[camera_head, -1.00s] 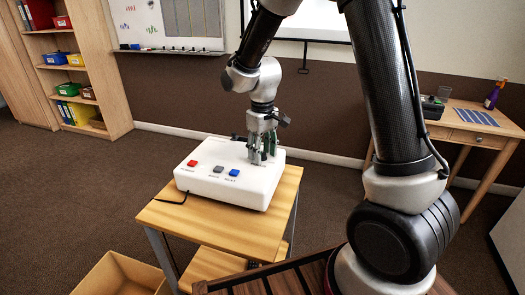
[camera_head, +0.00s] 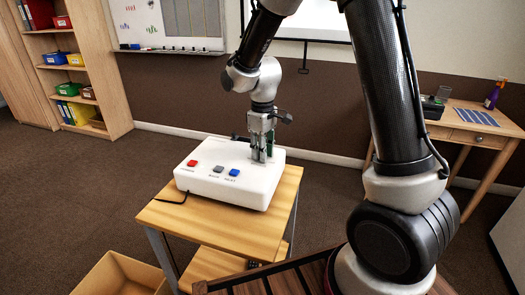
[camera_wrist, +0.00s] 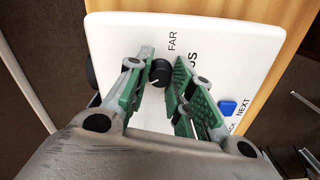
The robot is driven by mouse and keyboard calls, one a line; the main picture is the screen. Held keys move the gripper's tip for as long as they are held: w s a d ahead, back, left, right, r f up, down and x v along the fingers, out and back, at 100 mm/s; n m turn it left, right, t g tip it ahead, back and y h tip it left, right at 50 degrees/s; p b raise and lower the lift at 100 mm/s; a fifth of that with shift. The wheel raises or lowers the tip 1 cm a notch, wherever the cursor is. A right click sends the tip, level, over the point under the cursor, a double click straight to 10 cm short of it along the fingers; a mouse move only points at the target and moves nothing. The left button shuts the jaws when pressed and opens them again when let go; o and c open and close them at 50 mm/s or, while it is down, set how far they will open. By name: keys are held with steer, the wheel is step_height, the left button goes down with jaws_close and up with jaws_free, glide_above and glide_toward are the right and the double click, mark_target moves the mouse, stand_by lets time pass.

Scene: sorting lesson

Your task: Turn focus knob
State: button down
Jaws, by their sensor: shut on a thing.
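The focus knob (camera_wrist: 160,72) is small, round and black with a pale pointer line. It stands on top of the white box (camera_head: 205,187), beside the printed word FAR in the wrist view. My gripper (camera_head: 262,158) points straight down at the right part of the box top. In the wrist view my gripper (camera_wrist: 161,76) has its green-padded fingers on either side of the knob and is shut on it. In the head view the fingers hide the knob. Part of the lettering around the knob is hidden by the fingers.
The box top also has a red button (camera_head: 192,163), a grey button (camera_head: 218,168) and a blue button (camera_head: 234,172). The box rests on a small wooden table (camera_head: 215,228), with a black cable at its left. An open wooden bin (camera_head: 118,275) is on the floor.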

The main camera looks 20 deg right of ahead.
steer(key=c, duration=1.2)
jaws_free()
steer(key=shift+r, duration=0.1)
step_height(320, 180, up, 12)
steer(key=s+d+r+m+t, duration=0.1)
steer(key=s+d+r+m, duration=0.1)
steer(key=s+d, duration=0.3)
steer(key=s+d+r+m+t, duration=0.2)
steer(key=s+d, duration=0.3)
steer(key=s, duration=0.6)
steer(key=s+d+r+m+t, duration=0.1)
steer(key=s+d+r+m, duration=0.2)
steer(key=s, duration=0.5)
steer(key=shift+d+m, duration=0.5)
steer(key=shift+d, duration=0.45)
